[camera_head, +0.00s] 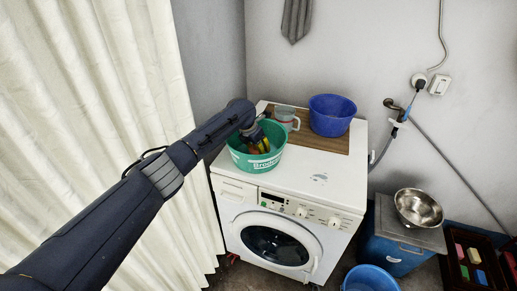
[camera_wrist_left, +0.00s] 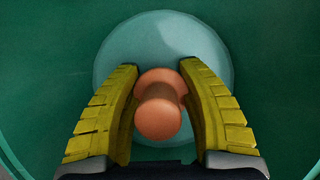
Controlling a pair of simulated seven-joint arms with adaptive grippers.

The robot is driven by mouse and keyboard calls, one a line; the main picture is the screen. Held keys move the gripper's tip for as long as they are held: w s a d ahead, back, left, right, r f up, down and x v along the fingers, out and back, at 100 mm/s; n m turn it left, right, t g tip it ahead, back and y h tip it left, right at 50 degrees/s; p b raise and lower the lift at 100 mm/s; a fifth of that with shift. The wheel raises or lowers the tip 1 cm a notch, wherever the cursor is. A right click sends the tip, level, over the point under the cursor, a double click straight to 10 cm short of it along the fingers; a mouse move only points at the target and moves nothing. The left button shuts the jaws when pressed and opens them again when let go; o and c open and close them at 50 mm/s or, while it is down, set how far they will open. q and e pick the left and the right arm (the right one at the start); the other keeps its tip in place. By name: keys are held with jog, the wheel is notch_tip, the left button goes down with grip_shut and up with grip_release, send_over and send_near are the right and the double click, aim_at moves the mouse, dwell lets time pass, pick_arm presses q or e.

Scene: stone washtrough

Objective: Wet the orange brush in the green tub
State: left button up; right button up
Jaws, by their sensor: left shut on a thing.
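The green tub (camera_head: 262,157) stands on top of the white washing machine, toward its left side. My left gripper (camera_head: 260,145) reaches down into the tub from above. In the left wrist view its yellow fingers (camera_wrist_left: 160,105) are shut on the orange brush (camera_wrist_left: 158,118), whose round handle end points up at the camera. Around and below the brush, a pale blue round area (camera_wrist_left: 115,60) shows inside the dark green tub wall (camera_wrist_left: 45,60). The lower end of the brush is hidden, so I cannot tell how deep it sits. My right gripper does not show.
A clear jug (camera_head: 284,118) and a blue bowl (camera_head: 332,114) stand on a wooden board behind the tub. A metal bowl (camera_head: 418,208) sits at the right, and a blue bucket (camera_head: 370,280) below.

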pick_arm(q)
jog(key=shift+r, duration=0.1)
dwell(0.5)
jog(key=shift+r, duration=6.9)
